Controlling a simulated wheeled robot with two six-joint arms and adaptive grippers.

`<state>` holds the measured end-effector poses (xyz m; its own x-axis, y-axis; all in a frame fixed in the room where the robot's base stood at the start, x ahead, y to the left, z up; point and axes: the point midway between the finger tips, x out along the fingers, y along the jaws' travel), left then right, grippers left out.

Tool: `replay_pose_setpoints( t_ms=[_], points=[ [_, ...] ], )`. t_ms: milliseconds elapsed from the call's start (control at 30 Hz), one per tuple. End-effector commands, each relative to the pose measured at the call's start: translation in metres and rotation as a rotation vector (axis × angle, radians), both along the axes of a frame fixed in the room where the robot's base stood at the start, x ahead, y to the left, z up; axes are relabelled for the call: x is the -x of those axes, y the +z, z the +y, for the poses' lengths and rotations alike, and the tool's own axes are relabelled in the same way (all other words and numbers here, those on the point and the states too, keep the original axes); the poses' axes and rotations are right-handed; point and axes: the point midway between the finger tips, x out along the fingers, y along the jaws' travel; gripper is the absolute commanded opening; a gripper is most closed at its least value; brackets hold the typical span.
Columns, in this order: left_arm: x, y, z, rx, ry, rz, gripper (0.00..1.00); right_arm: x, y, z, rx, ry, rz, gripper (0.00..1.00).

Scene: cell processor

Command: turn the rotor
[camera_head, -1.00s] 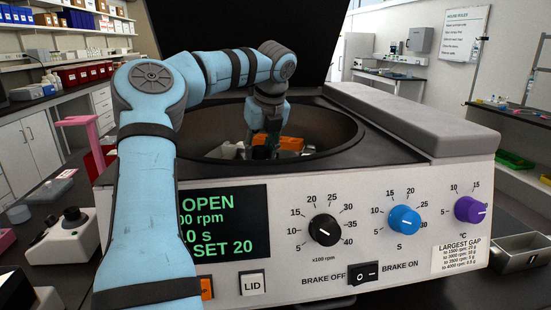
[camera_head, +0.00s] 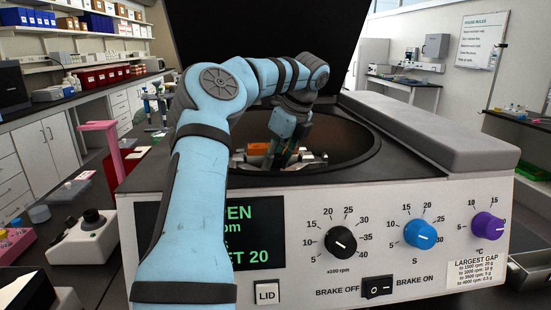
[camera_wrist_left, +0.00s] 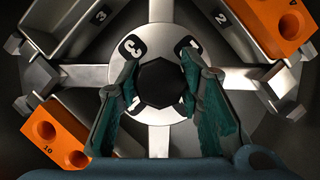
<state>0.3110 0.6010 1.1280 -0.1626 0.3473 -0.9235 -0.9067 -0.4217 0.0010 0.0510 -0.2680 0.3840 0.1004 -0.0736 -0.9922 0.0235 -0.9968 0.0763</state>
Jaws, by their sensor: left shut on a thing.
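The rotor (camera_wrist_left: 164,139) sits in the centrifuge's open bowl (camera_head: 354,146). In the left wrist view it shows a pale hub with a black hexagonal knob (camera_wrist_left: 164,83), metal arms, grey buckets marked 3 and 2, and orange tube blocks at the lower left (camera_wrist_left: 48,128) and upper right (camera_wrist_left: 270,22). My left gripper (camera_wrist_left: 159,75) reaches into the bowl, its teal fingers on either side of the knob, shut on it. In the head view the left gripper (camera_head: 287,153) and my arm hide much of the rotor. My right gripper is not in view.
The raised dark lid (camera_head: 270,25) stands behind the bowl. The front panel has a black knob (camera_head: 341,242), a blue knob (camera_head: 420,234), a purple knob (camera_head: 488,226), a LID button (camera_head: 267,292) and a brake switch (camera_head: 378,287). A pink stand (camera_head: 113,160) is left of the machine.

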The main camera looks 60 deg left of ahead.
Motion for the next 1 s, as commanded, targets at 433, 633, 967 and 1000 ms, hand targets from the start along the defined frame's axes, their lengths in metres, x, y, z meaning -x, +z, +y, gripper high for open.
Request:
replay_pose_setpoints(
  t_ms=[433, 633, 967, 1000],
  points=[
    [0.001, 0.0, 0.0, 0.002, 0.0, -0.001, 0.54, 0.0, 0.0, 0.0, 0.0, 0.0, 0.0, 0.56],
    [0.001, 0.0, 0.0, 0.001, 0.0, -0.002, 0.54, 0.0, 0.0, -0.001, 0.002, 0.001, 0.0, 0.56],
    [-0.008, 0.049, -0.018, -0.002, 0.001, -0.003, 0.54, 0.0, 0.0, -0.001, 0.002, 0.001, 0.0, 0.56],
    [-0.01, 0.056, -0.02, -0.003, 0.002, -0.002, 0.54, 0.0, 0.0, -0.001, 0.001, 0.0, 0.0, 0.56]
  ],
)
